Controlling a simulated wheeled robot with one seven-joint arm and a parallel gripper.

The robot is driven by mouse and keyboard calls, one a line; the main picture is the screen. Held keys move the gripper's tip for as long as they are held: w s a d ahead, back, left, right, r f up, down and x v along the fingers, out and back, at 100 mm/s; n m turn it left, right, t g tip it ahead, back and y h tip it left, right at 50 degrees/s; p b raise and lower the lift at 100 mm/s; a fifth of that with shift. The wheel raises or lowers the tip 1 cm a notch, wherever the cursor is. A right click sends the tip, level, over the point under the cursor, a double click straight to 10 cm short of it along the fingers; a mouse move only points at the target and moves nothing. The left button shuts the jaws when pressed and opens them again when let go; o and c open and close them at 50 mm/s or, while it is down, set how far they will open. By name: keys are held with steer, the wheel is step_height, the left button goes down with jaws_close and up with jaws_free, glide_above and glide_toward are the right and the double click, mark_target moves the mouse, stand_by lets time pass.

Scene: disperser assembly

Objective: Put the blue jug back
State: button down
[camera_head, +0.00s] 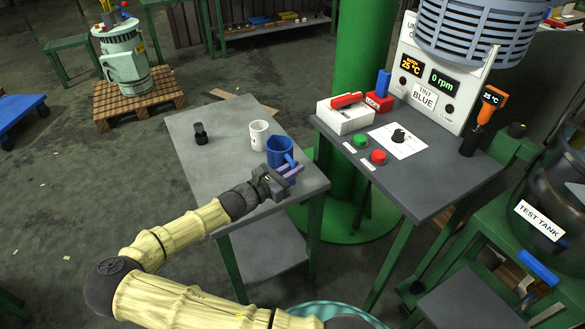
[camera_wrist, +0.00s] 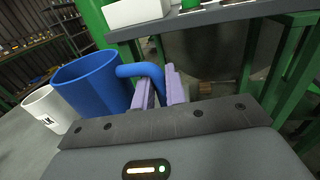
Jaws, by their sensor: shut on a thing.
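The blue jug (camera_head: 279,152) stands upright at the right side of the grey table (camera_head: 190,128), near its edge. In the wrist view the blue jug (camera_wrist: 92,84) shows large, with its handle running between my finger pads. My gripper (camera_head: 291,172) is shut on that handle, from the front right of the jug; its purple fingers (camera_wrist: 160,88) sit on either side of the handle. I cannot tell whether the jug's base touches the table.
A white mug (camera_head: 259,135) stands just left of the jug and also shows in the wrist view (camera_wrist: 48,108). A small black object (camera_head: 200,134) stands farther left. A control table (camera_head: 440,185) with buttons and a display panel (camera_head: 430,90) is to the right. The table's left front is clear.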

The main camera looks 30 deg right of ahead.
steer(key=shift+f, duration=0.2)
steer(key=c, duration=1.4)
jaws_free()
steer(key=shift+c, duration=0.2)
steer(key=shift+f+b, duration=0.2)
steer(key=shift+b, duration=0.6)
steer(key=r+p+v, duration=0.1)
steer(key=p+v, duration=0.1)
steer(key=v, duration=1.5)
steer(key=shift+s+a, duration=0.2)
